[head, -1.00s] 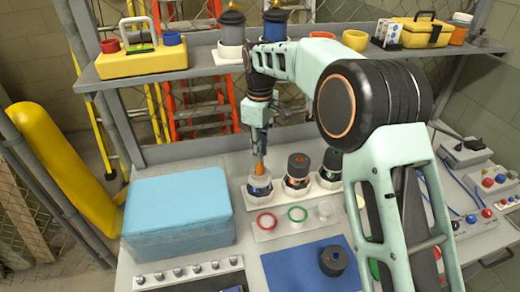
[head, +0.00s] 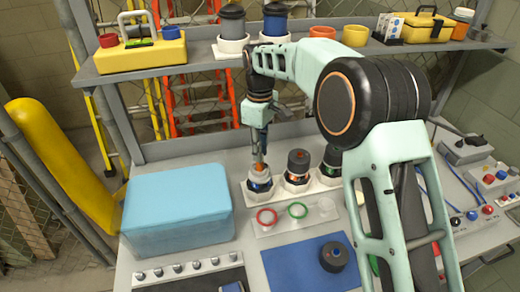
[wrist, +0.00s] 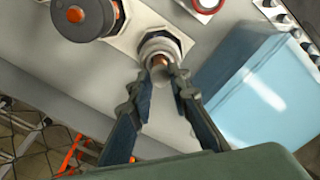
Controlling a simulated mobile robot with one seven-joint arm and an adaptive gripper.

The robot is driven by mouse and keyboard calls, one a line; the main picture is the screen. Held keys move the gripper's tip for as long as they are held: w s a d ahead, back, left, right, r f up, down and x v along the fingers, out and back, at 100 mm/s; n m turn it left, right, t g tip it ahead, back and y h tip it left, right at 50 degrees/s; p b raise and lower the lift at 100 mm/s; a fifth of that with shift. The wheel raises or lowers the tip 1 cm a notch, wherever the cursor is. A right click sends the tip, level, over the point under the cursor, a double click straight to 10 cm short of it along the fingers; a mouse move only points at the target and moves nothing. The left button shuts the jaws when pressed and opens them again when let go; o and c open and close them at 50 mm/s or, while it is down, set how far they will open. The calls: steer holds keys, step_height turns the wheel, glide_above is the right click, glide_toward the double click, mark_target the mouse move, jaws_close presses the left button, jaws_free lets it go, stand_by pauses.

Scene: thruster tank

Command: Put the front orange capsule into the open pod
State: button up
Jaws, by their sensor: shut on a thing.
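My gripper (head: 261,157) points down over the left pod of the row and is shut on the orange capsule (head: 259,167). Most of the capsule is hidden by the fingers and the collar. I cannot tell how deep it sits.
Two dark-capped pods stand to the right, the nearer with an orange band (head: 298,168). A tray with red (head: 266,217), green and white rings lies in front. A black lid (head: 334,257) lies on a blue mat (head: 290,272). A blue box (head: 178,212) stands left.

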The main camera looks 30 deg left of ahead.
steer(key=shift+f, duration=0.15)
steer(key=shift+f+b, duration=0.35)
steer(key=shift+f, duration=0.3)
steer(key=shift+f, duration=0.1)
steer(key=o, duration=0.9)
step_height(320, 180, up, 12)
steer(key=shift+r, duration=0.1)
